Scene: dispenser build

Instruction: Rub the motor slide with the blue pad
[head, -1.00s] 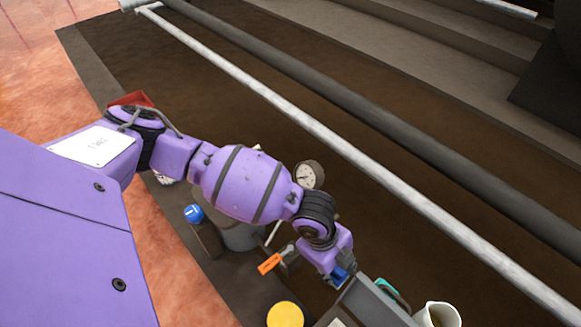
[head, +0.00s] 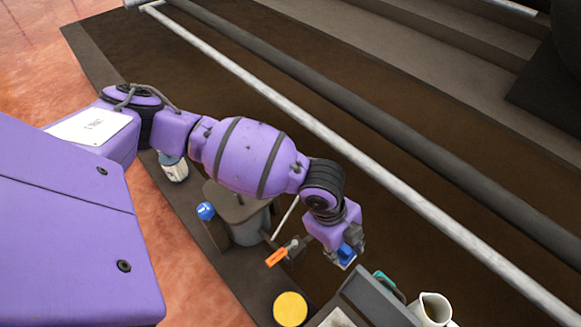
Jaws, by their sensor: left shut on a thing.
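My left gripper (head: 347,258) is at the lower middle of the head view, at the end of my purple arm. It is shut on the blue pad (head: 345,252), which shows as a small blue patch with a pale lower edge. A dark grey angled piece (head: 378,299), perhaps the motor slide, lies below and right of the gripper; I cannot tell for sure. A gap shows between the pad and this piece. My right gripper is not in view.
A grey canister (head: 248,229), a blue-topped item (head: 205,211), a white jar (head: 174,168), a yellow lid (head: 290,309) and a white pitcher (head: 432,309) stand nearby. A long pale rail (head: 400,202) runs behind.

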